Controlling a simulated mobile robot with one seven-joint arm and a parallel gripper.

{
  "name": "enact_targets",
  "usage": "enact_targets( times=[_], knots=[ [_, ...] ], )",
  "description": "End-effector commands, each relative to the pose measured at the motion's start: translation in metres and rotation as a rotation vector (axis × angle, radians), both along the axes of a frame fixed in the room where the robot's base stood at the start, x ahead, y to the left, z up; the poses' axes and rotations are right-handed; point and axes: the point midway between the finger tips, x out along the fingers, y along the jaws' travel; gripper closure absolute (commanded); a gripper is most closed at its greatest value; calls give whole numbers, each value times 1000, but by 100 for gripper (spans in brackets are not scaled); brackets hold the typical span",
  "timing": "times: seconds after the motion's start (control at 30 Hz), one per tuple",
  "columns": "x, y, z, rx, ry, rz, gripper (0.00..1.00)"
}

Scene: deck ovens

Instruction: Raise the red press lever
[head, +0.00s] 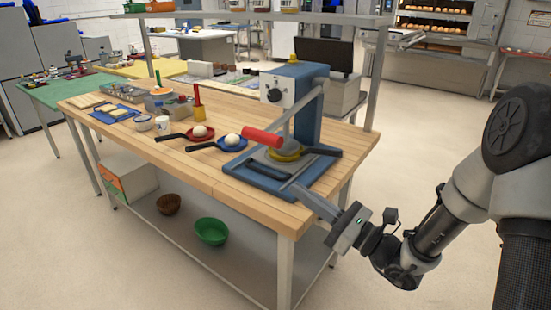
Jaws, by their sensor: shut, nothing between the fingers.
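The blue press (308,88) stands on the right end of the wooden table. Its red lever (262,137) is a thick red grip on a grey bar that slopes down from the upper right of the press. The grip hangs low, in front of the press and just above a yellow-rimmed round piece (286,156) on the blue base. My gripper (304,192) is shut and empty at the right front edge of that base, below and to the right of the red grip. It is apart from the lever. I cannot tell whether its tips touch the base.
A blue pan (231,143) and a red pan (199,133), each with a white ball, sit left of the press. A black handle (322,150) sticks out right of the round piece. A grey shelf post (376,75) rises behind. Floor in front is clear.

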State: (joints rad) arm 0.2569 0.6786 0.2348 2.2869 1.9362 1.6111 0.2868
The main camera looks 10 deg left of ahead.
Motion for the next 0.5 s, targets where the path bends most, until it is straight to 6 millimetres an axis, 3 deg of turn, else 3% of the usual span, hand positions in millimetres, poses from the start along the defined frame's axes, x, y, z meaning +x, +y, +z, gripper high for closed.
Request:
enact_targets(
  times=[0.27,0.5],
  knots=[
    [0,3,1,-3,-2,3,100],
    [12,32,8,-4,-5,7,100]
  ],
)
